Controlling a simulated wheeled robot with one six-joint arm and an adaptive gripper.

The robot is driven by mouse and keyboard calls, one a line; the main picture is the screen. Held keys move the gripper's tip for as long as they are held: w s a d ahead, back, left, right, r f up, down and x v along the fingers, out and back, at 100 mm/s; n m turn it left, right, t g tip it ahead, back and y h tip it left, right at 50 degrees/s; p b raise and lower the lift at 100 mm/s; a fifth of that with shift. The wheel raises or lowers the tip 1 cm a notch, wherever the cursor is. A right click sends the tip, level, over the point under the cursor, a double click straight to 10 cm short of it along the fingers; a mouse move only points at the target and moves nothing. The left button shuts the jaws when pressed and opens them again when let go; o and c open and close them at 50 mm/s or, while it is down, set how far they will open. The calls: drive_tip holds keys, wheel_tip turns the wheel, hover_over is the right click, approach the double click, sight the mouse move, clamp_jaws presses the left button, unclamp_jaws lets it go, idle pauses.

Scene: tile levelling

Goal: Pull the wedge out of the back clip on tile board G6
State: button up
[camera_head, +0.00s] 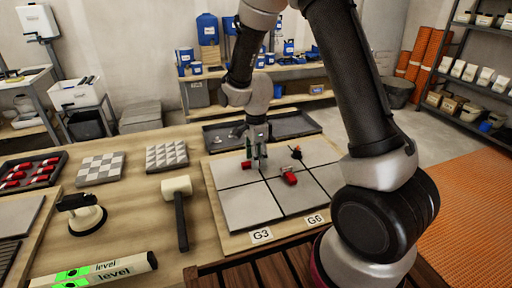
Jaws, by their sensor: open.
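Grey tiles lie on a light board (240,241) in the middle of the table, with a G6 label (315,219) on its front edge and a G3 label (262,236) to the left. A red wedge (289,177) sits near the middle of the tiles. Another red piece (247,164) shows farther back, just left of my gripper. A dark clip-like piece with some red (296,152) stands at the back right. My gripper (260,163) points down, open, over the back part of the tiles. I cannot tell whether it touches anything; its fingers partly hide what is behind.
A mallet (177,205), a suction cup lifter (82,216) and a green-marked level (100,271) lie to the left. A tray of red wedges (30,172) is at the far left. A dark tray (290,124) lies behind the board. My arm covers the right side.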

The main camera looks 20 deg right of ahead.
drive_tip(key=shift+f, duration=0.5)
clamp_jaws()
unclamp_jaws()
